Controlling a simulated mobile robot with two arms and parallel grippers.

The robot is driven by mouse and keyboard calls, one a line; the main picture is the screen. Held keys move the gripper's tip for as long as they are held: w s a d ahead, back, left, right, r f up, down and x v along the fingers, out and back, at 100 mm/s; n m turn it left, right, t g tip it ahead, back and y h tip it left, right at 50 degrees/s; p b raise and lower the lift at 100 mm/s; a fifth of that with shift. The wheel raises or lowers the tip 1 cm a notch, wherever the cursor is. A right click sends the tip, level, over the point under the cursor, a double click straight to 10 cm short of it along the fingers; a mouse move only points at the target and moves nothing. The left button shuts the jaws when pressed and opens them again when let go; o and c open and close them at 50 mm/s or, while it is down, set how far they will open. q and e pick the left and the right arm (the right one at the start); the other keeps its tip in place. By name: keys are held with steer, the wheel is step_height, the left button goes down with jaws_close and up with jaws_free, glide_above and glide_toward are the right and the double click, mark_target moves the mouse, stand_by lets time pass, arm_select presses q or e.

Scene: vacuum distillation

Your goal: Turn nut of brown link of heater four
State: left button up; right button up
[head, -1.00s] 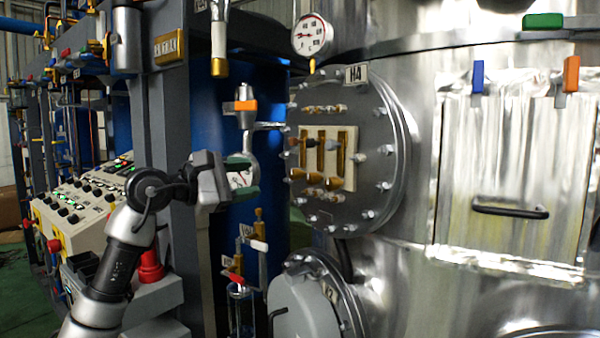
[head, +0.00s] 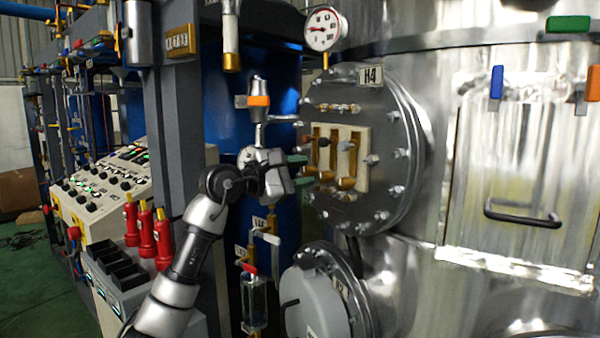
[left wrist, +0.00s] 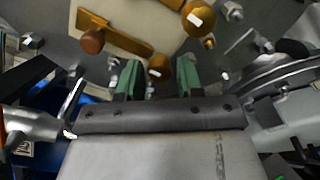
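Heater four is the round bolted flange (head: 390,120) with the H4 label (head: 370,75). On it is a cream panel (head: 362,165) with upright brass links and several brass nuts. In the left wrist view, a brown knob (left wrist: 92,42) sits on a brass link bar (left wrist: 128,38), up and left of my fingers. My left gripper (head: 306,166) is in front of the panel's lower left. In the left wrist view its two green fingertips (left wrist: 159,75) are apart, with a brass nut (left wrist: 159,66) at the gap between them. Contact cannot be told. My right gripper is not in view.
A pressure gauge (head: 323,29) is above the flange. A valve with an orange band (head: 258,100) and thin pipes stand left of it. A grey round cover (head: 318,302) bulges out below. A control console (head: 100,195) and red-handled tools (head: 147,230) are at left.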

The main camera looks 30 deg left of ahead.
arm_select(q)
steer(key=c, duration=0.6)
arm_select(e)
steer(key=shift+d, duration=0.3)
